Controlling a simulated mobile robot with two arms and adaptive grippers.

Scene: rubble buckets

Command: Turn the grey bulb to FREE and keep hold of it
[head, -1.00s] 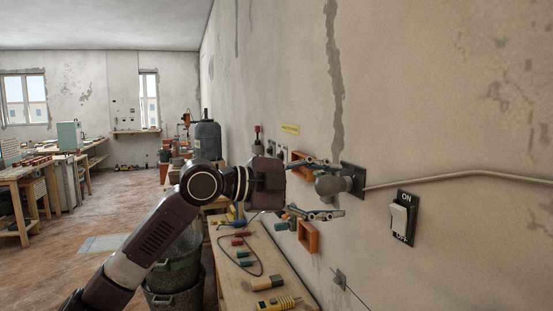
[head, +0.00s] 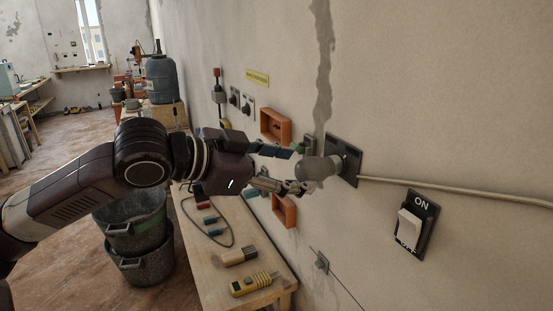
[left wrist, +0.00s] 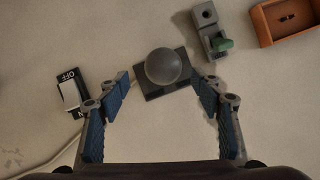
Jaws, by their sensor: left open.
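The grey bulb (head: 320,168) sticks out from a dark plate (head: 346,158) on the wall. In the left wrist view the bulb (left wrist: 163,67) is round and sits between and just beyond the fingertips, over its dark plate (left wrist: 151,92). My left gripper (head: 298,168) reaches in from the left, and it also shows in the left wrist view (left wrist: 163,82). It is open, its blue-padded fingers spread to either side of the bulb with visible gaps. No FREE marking is legible. My right gripper is not in view.
An ON/OFF rocker switch (head: 412,228) is right of the bulb, with a conduit (head: 450,188) along the wall. Orange boxes (head: 275,125) are mounted left of it. A workbench (head: 262,293) below holds a yellow tool (head: 254,284) and cables. Black buckets (head: 133,226) stand on the floor.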

